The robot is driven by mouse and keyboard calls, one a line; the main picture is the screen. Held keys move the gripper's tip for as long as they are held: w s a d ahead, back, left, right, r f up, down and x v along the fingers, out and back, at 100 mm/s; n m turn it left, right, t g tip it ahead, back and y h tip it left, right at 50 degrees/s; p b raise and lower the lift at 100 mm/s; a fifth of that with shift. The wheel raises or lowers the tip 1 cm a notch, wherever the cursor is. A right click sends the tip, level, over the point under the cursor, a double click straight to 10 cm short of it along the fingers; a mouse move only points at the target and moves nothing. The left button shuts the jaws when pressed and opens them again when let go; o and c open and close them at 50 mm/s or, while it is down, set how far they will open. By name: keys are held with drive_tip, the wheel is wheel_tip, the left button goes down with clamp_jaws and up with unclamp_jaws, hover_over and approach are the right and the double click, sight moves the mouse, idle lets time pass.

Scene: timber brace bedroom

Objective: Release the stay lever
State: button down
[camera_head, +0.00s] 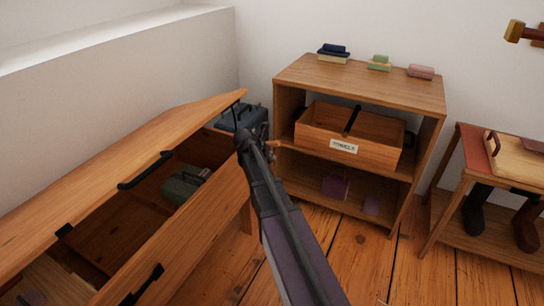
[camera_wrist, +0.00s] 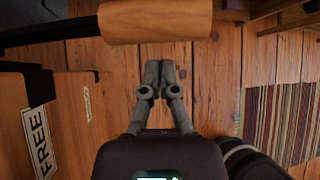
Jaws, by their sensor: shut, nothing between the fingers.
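A lever with a wooden cylindrical grip (camera_wrist: 155,22) on a dark bar crosses the top of the wrist view; it looks like the stay lever. My gripper (camera_wrist: 160,68) is shut and empty, its fingertips just below the grip in that picture, apart from it as far as I can tell. A wooden panel at left bears a FREE label (camera_wrist: 40,141). In the head view my gripper (camera_head: 241,135) is by the right end of the wooden chest, whose lid (camera_head: 120,165) stands tilted above the open box. The lever is mostly hidden there behind my arm.
A shelf unit (camera_head: 365,82) stands right of my arm, holding a labelled wooden box (camera_head: 375,153). A rack with boots (camera_head: 477,210) is at far right. A striped rug (camera_wrist: 285,120) lies on the plank floor.

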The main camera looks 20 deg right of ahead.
drive_tip(key=p+v, duration=0.5)
drive_tip(key=v, duration=0.3)
drive_tip(key=shift+a+p, duration=0.35)
drive_tip(key=shift+a, duration=0.05)
drive_tip(key=shift+r, duration=0.1)
drive_tip(key=s+a+f+m+g+y+p, duration=0.15)
drive_tip(key=s+a+m+y, duration=0.35)
drive_tip(key=s+m, duration=0.75)
drive_tip(key=s+a+f+m+g+y+p, duration=0.1)
drive_tip(key=s+a+m+g+y, duration=0.15)
drive_tip(key=s+a+m, duration=0.95)
drive_tip(key=w+d+r+m+p, duration=0.1)
drive_tip(key=d+r+p, duration=0.1)
drive_tip(key=r+p, duration=1.7)
drive_tip(key=w+d+r+m+p, duration=0.1)
drive_tip(key=d+r+p, duration=0.2)
drive_tip(key=r+p, duration=1.5)
drive_tip(key=shift+r+m+t+p, duration=0.35)
drive_tip(key=shift+r+t, duration=0.05)
drive_tip(key=shift+r, duration=0.05)
